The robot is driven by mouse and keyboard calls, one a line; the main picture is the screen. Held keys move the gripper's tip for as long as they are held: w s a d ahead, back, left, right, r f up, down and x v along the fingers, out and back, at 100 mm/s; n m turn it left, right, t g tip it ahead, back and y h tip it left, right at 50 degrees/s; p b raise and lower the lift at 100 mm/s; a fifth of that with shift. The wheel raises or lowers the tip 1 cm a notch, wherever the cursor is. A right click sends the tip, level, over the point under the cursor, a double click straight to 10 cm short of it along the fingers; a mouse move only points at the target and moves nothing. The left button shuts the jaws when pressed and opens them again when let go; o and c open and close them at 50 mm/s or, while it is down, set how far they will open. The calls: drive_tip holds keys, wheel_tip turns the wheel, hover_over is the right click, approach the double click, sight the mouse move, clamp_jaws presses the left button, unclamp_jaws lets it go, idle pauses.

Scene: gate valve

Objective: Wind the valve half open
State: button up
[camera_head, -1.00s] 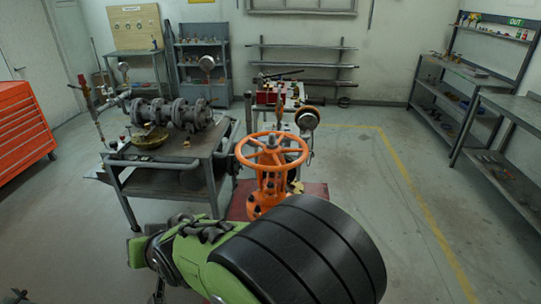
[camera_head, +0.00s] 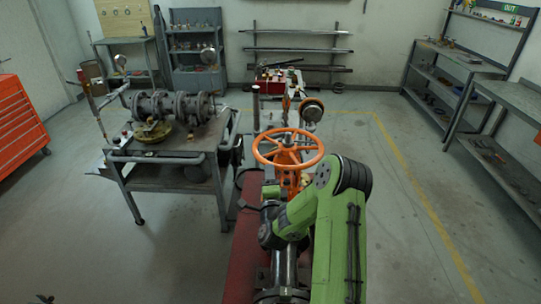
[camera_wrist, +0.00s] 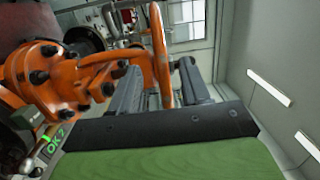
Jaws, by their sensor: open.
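The valve is orange with a round spoked handwheel (camera_head: 288,135), standing mid-view in the head view with its body (camera_head: 291,180) below. In the wrist view the handwheel's curved rim (camera_wrist: 160,50) passes between the two dark fingers of my gripper (camera_wrist: 158,80), with a spoke running left to the bolted hub. My gripper is open; I cannot tell if either finger touches the rim. In the head view my green arm reaches up from the lower right, and its wrist sits low at the wheel's near left side. The fingers are hard to make out there.
A red base or pipe (camera_head: 247,235) lies below the valve. A grey bench (camera_head: 165,165) with a flanged pipe assembly (camera_head: 172,106) stands close on the left. A small table with red items (camera_head: 280,77) is behind. The floor right of the valve is clear.

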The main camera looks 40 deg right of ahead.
drive_tip(key=p+x, duration=0.1)
drive_tip(key=x, duration=0.7)
drive_tip(key=shift+w, duration=0.35)
drive_tip(key=shift+d, duration=0.15)
drive_tip(key=shift+c, duration=0.4)
clamp_jaws()
